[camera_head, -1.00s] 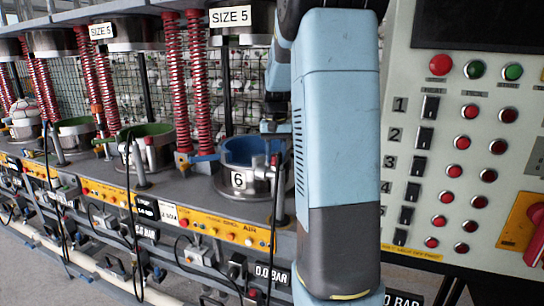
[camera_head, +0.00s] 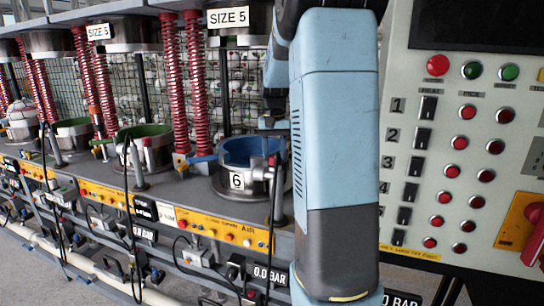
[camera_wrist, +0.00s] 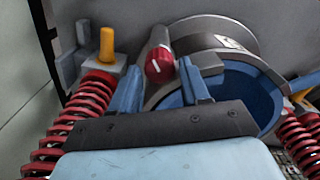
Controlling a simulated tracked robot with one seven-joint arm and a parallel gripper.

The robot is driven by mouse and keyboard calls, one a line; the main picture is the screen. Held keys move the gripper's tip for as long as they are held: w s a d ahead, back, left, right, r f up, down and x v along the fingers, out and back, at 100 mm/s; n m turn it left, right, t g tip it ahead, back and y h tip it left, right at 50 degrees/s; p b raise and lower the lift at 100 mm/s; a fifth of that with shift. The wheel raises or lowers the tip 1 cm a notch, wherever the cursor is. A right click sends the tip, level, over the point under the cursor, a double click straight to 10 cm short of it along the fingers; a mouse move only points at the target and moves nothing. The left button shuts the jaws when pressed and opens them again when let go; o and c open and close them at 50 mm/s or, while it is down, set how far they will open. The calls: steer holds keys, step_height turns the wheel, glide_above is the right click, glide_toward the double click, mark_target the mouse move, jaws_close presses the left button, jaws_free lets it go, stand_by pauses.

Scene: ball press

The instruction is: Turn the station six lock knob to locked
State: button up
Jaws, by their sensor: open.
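The red lock knob (camera_wrist: 159,62) with a white pointer line shows in the wrist view, on the end of a grey barrel beside the station six cup. The line stands near upright in that picture, leaning slightly. My gripper (camera_wrist: 160,72) is open, its two blue fingers on either side of the knob; I cannot tell whether they touch it. The station six cup (camera_wrist: 253,88) has a blue inside and lies to the right of the knob.
Red springs (camera_wrist: 88,105) flank the cup in the wrist view, and an orange peg (camera_wrist: 106,45) stands left of the knob. In the head view a control panel (camera_head: 455,120) with buttons and switches stands right of my arm. More stations line the left.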

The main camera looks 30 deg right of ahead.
mark_target(274, 156)
steer(key=shift+r, duration=3)
